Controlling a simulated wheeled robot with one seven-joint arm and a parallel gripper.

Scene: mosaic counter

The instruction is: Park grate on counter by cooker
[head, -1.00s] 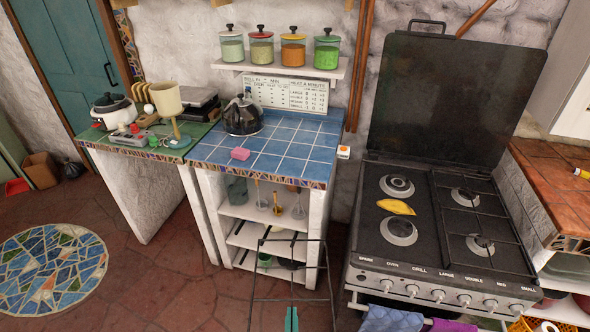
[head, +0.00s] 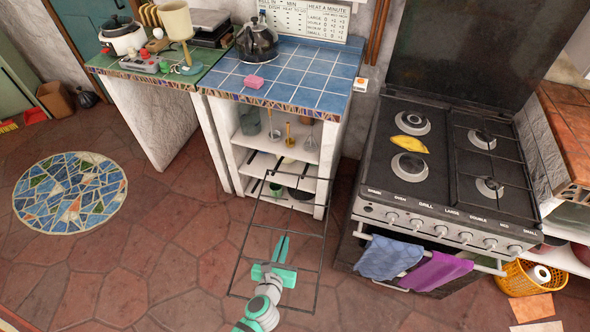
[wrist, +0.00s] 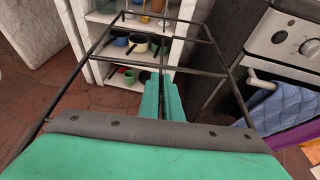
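The grate is a thin black wire frame (head: 323,236), held by my gripper (head: 281,246) in front of the shelf unit. In the wrist view the grate (wrist: 234,88) stretches ahead, and my green fingers (wrist: 163,98) are closed together around its middle bar. The blue-tiled counter (head: 290,75) stands left of the cooker, above and beyond the grate. The cooker (head: 385,185) is black with dials along its front. Its left hob has no grate over it; its right hob has black bars.
A yellow item (head: 411,123) lies on the hob. Towels (head: 388,257) hang on the oven rail. A basket (head: 525,282) stands at right.

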